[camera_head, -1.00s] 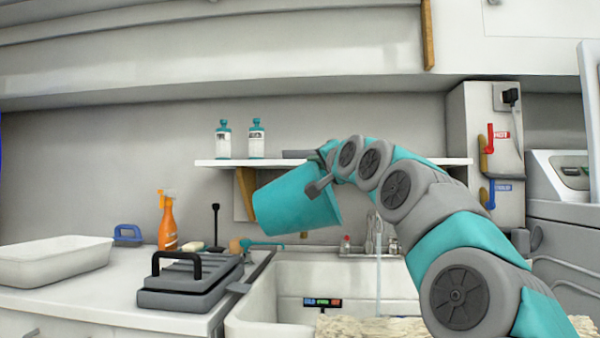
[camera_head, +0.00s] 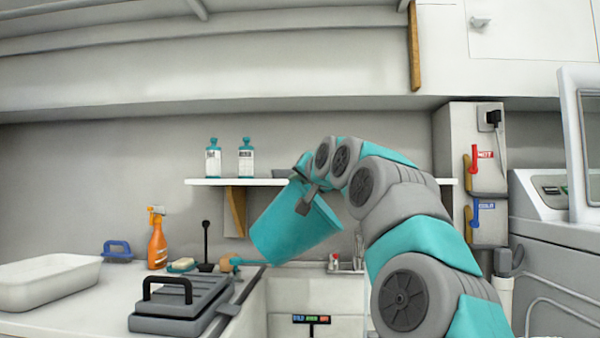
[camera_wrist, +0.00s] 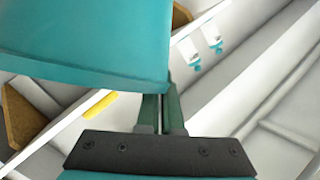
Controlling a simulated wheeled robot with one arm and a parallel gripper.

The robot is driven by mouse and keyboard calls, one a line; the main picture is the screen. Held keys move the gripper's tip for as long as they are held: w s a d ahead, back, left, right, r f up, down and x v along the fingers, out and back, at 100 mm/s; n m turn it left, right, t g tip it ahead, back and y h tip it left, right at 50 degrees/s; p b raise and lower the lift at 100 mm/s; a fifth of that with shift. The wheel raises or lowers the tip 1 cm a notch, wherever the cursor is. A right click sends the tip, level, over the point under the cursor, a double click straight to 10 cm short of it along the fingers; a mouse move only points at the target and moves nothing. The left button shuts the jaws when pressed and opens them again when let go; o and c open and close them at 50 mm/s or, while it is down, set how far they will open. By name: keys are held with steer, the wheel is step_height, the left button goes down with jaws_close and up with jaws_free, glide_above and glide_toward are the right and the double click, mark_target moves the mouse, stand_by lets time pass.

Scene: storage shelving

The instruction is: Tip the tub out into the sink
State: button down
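The tub (camera_head: 292,226) is a teal, tapered container hanging tilted in the air above the left part of the white sink (camera_head: 287,290). Its wall fills the upper left of the wrist view (camera_wrist: 90,40). My gripper (camera_head: 303,197) is at the tub's upper right side. In the wrist view its two fingers (camera_wrist: 161,112) are close together at the tub's edge, shut on it. The inside of the tub is hidden, so I cannot tell whether anything is in it. Only part of the sink shows; my arm hides its right side.
A counter left of the sink holds a grey case (camera_head: 182,303), a white bin (camera_head: 48,280), an orange spray bottle (camera_head: 157,243) and a brush (camera_head: 228,263). A shelf (camera_head: 203,182) with two bottles runs behind the tub.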

steer(key=shift+a+r+n+g+h+p, duration=0.85)
steer(key=shift+n+p, duration=0.55)
steer(key=shift+p, duration=1.6)
steer(key=n+h+p, duration=0.1)
steer(key=p, duration=0.2)
steer(key=r+n+h+p, duration=0.1)
steer(key=p, duration=0.2)
steer(key=shift+w+a+r+n+g, duration=0.1)
steer(key=shift+a+r+n+g, duration=0.1)
steer(key=shift+n+g, duration=0.15)
steer(key=shift+a+f+n+h+p, duration=0.1)
steer(key=shift+n+h+p, duration=0.35)
steer(key=shift+n+p, duration=0.15)
